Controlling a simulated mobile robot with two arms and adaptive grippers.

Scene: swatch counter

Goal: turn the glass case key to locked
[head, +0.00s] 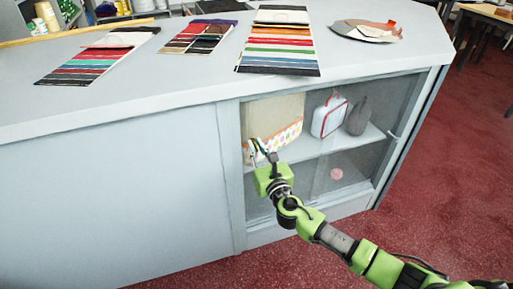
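The glass case (358,175) is set into the front of the pale grey counter, with glass panes in a grey frame. A small light handle or key-like piece (393,137) shows at the right side of its frame; I cannot tell which it is or how it is turned. No other key can be made out. My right gripper (262,151) is in front of the left part of the glass, its dark fingers apart with nothing seen between them. Whether it touches the glass cannot be told. My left gripper is out of view.
Swatch cards (279,44) and a fan of samples (366,31) lie on the counter top (190,70). Behind the glass, a beige box with a patterned edge (275,112), a white bag with red trim (329,117) and a grey vase-like object (358,116) stand on a shelf.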

